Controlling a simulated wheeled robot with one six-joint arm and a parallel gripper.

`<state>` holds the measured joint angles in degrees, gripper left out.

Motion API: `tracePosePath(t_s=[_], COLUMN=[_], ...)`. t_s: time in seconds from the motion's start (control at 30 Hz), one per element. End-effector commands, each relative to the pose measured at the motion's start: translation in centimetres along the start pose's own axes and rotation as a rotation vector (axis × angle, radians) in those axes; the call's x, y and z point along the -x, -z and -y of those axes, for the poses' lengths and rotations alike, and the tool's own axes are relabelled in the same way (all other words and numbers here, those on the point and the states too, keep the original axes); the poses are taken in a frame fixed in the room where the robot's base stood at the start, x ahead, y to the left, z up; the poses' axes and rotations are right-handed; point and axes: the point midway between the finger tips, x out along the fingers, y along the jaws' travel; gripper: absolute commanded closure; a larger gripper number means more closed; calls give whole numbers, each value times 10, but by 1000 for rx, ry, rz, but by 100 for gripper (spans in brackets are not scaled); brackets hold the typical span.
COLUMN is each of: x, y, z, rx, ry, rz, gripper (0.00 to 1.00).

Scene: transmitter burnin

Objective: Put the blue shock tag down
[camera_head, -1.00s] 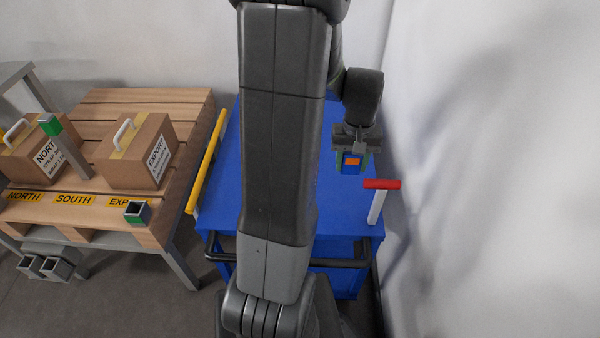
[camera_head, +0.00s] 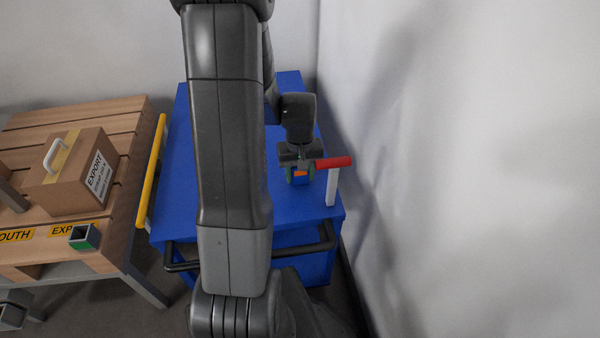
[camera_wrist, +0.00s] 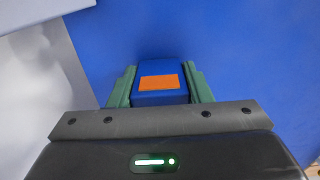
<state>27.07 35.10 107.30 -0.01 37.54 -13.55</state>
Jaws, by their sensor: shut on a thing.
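The blue shock tag (camera_wrist: 160,97) with an orange patch is between the green fingers of my gripper (camera_wrist: 160,88) in the wrist view. My gripper is shut on it. In the head view the tag (camera_head: 301,178) hangs below my gripper (camera_head: 300,171), over the blue cart top (camera_head: 290,205). I cannot tell whether the tag touches the cart top.
A white post with a red handle (camera_head: 334,163) stands at the cart's right edge, close to my gripper. A yellow rail (camera_head: 150,175) runs along the cart's left side. A pallet table with a carton (camera_head: 72,175) labelled EXPORT stands left. A white wall closes the right.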

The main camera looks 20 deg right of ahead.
Motion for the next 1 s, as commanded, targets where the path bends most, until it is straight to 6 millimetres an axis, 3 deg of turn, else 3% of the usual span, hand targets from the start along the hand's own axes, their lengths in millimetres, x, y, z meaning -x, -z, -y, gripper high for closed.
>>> tracePosePath(t_s=[0.1, 0.13, 0.23, 0.63, 1.0], x=[-4, -4, -3, 6, 83], y=[0, 0, 0, 0, 1], z=[0, 0, 0, 0, 0], rx=[0, 0, 0, 0, 0], ry=[0, 0, 0, 0, -1], rz=[0, 0, 0, -2, -5], gripper=[77, 51, 33, 33, 33])
